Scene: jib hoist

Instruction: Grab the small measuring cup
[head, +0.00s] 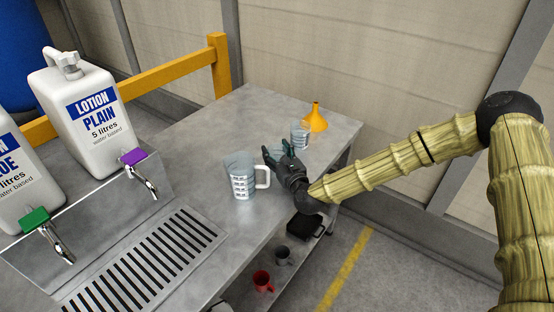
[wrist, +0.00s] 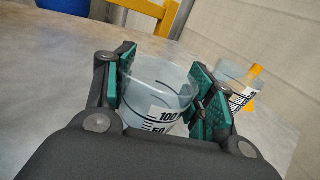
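The small measuring cup (wrist: 158,98) is clear, with black lines and the marks 100 and 50. In the wrist view it stands between the two green-padded fingers of my gripper (wrist: 163,92). The fingers are spread wide, one on each side of the cup; whether a pad touches it is hard to tell. In the head view my gripper (head: 277,152) is low over the metal table, and its fingers and wrist mostly hide the cup.
A larger measuring jug (head: 240,177) with a white handle stands left of my gripper. Another marked cup (head: 300,134) and a yellow funnel (head: 315,118) stand behind it. Lotion bottles (head: 90,115) and a drain grate (head: 150,262) are at left. Mugs (head: 263,281) sit on a lower shelf.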

